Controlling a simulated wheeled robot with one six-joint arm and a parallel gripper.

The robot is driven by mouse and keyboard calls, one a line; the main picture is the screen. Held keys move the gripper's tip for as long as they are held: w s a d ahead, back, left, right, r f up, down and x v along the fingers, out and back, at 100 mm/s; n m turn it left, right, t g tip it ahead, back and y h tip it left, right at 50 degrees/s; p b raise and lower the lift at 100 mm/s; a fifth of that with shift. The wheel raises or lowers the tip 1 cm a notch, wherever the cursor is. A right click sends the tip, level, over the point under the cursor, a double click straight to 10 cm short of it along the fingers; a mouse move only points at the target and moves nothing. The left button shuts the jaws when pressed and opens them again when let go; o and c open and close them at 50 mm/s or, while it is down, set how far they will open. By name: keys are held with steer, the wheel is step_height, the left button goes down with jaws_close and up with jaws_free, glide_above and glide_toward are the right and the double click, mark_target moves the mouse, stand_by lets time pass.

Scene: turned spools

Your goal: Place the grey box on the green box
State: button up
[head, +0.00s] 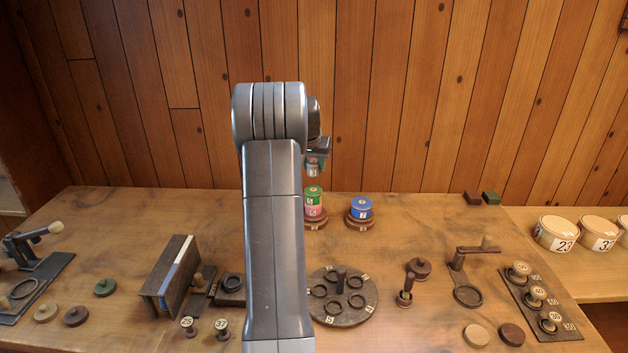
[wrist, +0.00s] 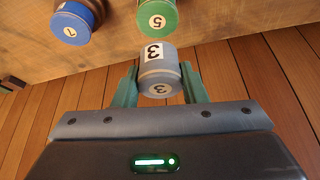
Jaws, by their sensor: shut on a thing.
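The grey box (head: 312,172) is a small round grey spool marked 3, and it also shows in the wrist view (wrist: 157,62). My gripper (head: 317,157) is shut on it, with a greenish finger on each side in the wrist view (wrist: 160,82). The green box (head: 313,190) is a round green spool with a numbered white label, also in the wrist view (wrist: 157,18). It sits on top of a pink spool (head: 312,209) on a brown base. The grey box is above the green box in the head view, with a visible gap between them.
A blue spool (head: 361,206) on a brown base stands close to the right of the green stack. A round holder with several rings (head: 342,316) lies nearer. Tabletop between is clear.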

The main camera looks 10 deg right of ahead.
mark_target(313, 190)
steer(key=shift+f+p, duration=0.35)
steer(key=shift+f, duration=2.4)
steer(key=shift+f, duration=0.25)
steer(key=o, duration=0.9)
steer(key=shift+r, duration=0.1)
steer(key=shift+o, duration=0.2)
steer(key=shift+r, duration=0.1)
steer(key=b+v, duration=0.1)
steer(key=v, duration=1.1)
steer(key=shift+b, duration=0.35)
